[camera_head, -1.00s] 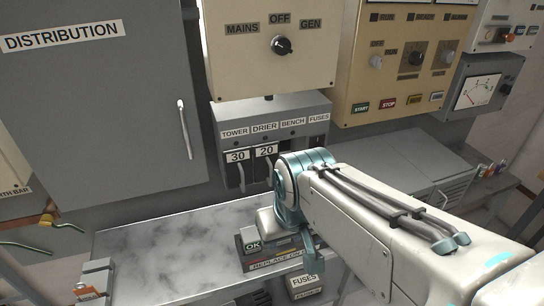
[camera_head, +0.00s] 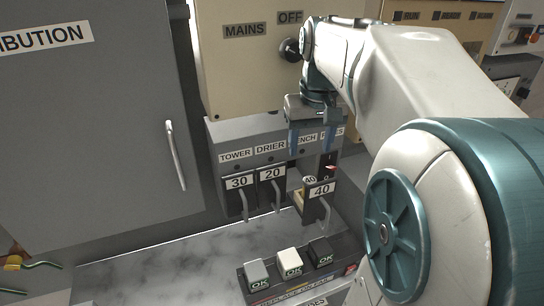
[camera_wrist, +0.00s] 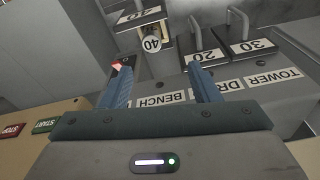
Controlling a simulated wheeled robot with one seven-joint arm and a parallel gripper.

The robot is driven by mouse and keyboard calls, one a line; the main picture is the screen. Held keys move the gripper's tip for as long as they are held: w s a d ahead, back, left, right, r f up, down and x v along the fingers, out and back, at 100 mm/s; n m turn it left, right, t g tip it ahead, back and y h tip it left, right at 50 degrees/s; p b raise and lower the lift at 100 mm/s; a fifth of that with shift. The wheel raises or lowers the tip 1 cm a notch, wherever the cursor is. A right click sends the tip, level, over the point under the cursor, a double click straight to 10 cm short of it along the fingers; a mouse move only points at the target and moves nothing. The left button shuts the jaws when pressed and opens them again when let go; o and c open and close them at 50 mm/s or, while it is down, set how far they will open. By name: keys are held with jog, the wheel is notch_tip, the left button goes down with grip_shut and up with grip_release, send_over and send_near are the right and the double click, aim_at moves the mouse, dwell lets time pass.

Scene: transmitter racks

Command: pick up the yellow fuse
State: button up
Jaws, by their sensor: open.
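A small round end marked 40 (camera_head: 309,181) shows behind the tilted fuse carrier labelled 40 (camera_head: 322,189), below the BENCH label. A yellowish part (camera_head: 298,201) shows beside that carrier; I cannot tell for sure that it is the yellow fuse. In the wrist view the round end marked 40 (camera_wrist: 152,44) lies just beyond the fingertips, with the carrier's 40 plate (camera_wrist: 140,15) behind it. My gripper (camera_head: 310,150) is open and empty, pointing down in front of the grey fuse box, above the carrier. Its two blue fingers also show in the wrist view (camera_wrist: 158,75).
Carriers marked 30 (camera_head: 239,183) and 20 (camera_head: 272,174) sit left of it. Three blocks marked OK, grey (camera_head: 257,275), white (camera_head: 289,262) and dark (camera_head: 321,251), stand on a tray below. The marble-patterned bench (camera_head: 170,270) is clear at left. A cream switch panel (camera_head: 235,60) stands above.

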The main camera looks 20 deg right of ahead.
aim_at(310, 180)
jog(key=f, duration=0.2)
jog(key=w+f, duration=0.1)
jog(key=f, duration=0.2)
jog(key=d+f, duration=0.1)
jog(key=f, duration=0.2)
jog(key=shift+w, duration=0.2)
jog(key=shift+w+d+f+p, duration=0.1)
jog(key=shift+d+f+p, duration=0.15)
jog(key=shift+f, duration=1.1)
jog(key=shift+d+f+p, duration=0.1)
jog(key=shift+f+p, duration=0.1)
jog(key=shift+f, duration=1.1)
jog(key=c, duration=1.1)
